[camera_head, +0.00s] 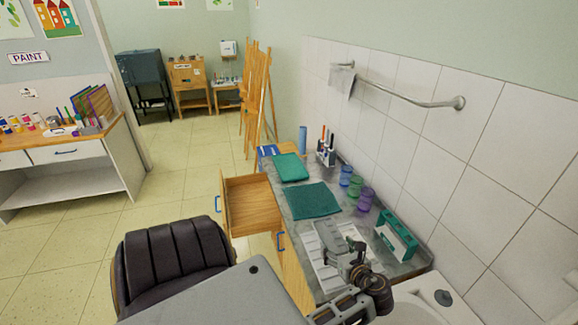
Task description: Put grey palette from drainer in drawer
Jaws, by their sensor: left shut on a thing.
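The grey palette (329,236) is at the drainer, tilted and partly hidden by my gripper. My left gripper (354,246) is shut on its right side. The white drainer (323,269) lies on the near end of the grey counter, partly covered by the palette and my arm. The wooden drawer (252,203) is pulled open at the counter's left side, and its visible inside looks empty. My right gripper is not in view.
On the counter are a folded green cloth (290,168), a flat green cloth (314,201), several coloured cups (356,188) along the wall and a green box (396,236). A sink (415,303) is at the near right. A wall rail (400,94) runs above.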

